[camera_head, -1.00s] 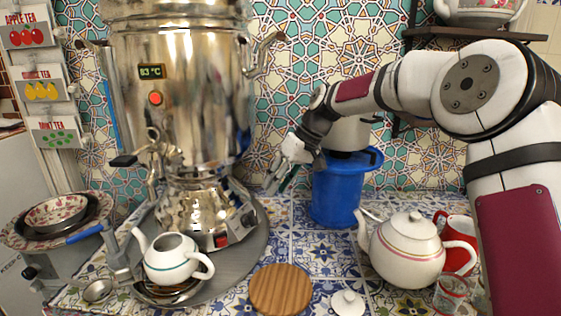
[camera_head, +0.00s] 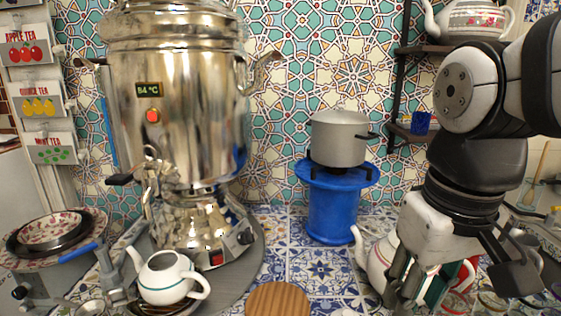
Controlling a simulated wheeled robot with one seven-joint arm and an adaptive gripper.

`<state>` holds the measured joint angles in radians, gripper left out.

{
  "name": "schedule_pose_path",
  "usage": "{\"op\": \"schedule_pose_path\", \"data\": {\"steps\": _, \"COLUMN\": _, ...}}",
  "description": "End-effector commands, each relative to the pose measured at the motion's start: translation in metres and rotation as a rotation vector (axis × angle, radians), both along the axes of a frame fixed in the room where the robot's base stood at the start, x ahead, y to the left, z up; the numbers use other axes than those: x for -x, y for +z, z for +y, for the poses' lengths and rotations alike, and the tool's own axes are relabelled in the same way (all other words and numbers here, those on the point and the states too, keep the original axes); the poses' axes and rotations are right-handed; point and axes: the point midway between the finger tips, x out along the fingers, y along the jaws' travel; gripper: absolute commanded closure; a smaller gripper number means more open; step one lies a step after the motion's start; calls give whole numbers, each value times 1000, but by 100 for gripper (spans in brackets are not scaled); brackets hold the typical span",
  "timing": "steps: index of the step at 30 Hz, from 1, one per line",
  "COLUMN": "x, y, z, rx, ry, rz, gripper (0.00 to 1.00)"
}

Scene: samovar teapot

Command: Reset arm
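My gripper (camera_head: 418,288) hangs at the right, fingers pointing down, in front of the large white teapot (camera_head: 375,262). Its fingers look parted, with nothing seen between them. The gripper hides most of that teapot, so I cannot tell from this view whether they touch. My arm comes in from the right edge, folded, with the wrist below the elbow.
The steel samovar (camera_head: 178,110) stands at the left, with a small white teapot (camera_head: 165,277) in front. A grey pot (camera_head: 340,138) sits above a blue stand (camera_head: 333,208). A wooden board (camera_head: 278,300) lies at the front. A red mug (camera_head: 465,274) and glasses are at right.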

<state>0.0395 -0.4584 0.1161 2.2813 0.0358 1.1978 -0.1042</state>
Motion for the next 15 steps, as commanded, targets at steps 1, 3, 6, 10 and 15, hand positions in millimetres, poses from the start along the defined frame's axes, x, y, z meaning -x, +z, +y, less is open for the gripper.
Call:
{"op": "schedule_pose_path", "data": {"steps": 1, "x": 18, "y": -4, "z": -6, "rx": -1, "ry": -27, "rz": -7, "gripper": 68}}
{"op": "schedule_pose_path", "data": {"steps": 3, "x": 38, "y": -11, "z": -12, "rx": -4, "ry": -58, "rz": -9, "gripper": 68}}
{"op": "schedule_pose_path", "data": {"steps": 6, "x": 61, "y": -22, "z": -18, "rx": -12, "ry": -95, "rz": -11, "gripper": 68}}
{"op": "schedule_pose_path", "data": {"steps": 10, "x": 86, "y": -35, "z": -24, "rx": -23, "ry": -135, "rz": -13, "gripper": 68}}
{"op": "schedule_pose_path", "data": {"steps": 15, "x": 106, "y": -37, "z": -28, "rx": -35, "ry": -167, "rz": -24, "gripper": 68}}
